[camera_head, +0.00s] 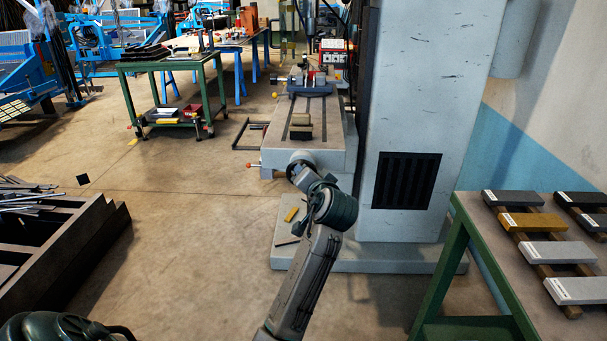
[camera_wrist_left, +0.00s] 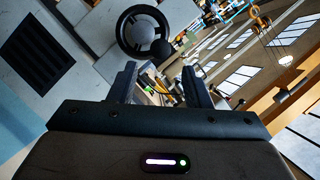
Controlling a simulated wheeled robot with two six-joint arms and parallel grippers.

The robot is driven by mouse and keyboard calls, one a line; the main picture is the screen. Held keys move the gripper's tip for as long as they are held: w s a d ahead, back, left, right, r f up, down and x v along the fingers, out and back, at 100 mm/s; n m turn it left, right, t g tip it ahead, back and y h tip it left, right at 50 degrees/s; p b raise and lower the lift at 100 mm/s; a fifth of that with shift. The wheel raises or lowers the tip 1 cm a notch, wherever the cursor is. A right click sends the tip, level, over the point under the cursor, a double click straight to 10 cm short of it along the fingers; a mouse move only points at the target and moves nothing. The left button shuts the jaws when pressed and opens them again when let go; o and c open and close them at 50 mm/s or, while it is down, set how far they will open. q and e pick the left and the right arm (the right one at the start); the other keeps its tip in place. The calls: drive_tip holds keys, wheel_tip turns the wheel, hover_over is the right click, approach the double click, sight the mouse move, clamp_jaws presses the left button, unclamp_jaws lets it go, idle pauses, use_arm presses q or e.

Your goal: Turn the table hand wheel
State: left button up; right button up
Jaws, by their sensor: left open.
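The dark table hand wheel (camera_head: 303,158) is on the front of the grey milling machine, below its long table. My left arm reaches it, and the left gripper (camera_head: 299,177) is close in front, partly covering the wheel. In the left wrist view the wheel (camera_wrist_left: 142,30) is a black spoked ring with a round dark knob (camera_wrist_left: 162,48) on its near side. The open fingers of the gripper (camera_wrist_left: 158,80) point towards the wheel, with no wheel part visibly between them. In the head view the fingertips are too small to judge contact. My right gripper is not in view.
The machine's column with a dark vent (camera_head: 407,181) rises right of the wheel. A small lever with an orange tip (camera_head: 256,165) juts out left. A green-framed bench (camera_head: 455,245) with metal bars is at right, a dark bin (camera_head: 75,255) at left.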

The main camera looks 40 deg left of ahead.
use_arm(q)
drive_tip(key=shift+v, duration=1.35)
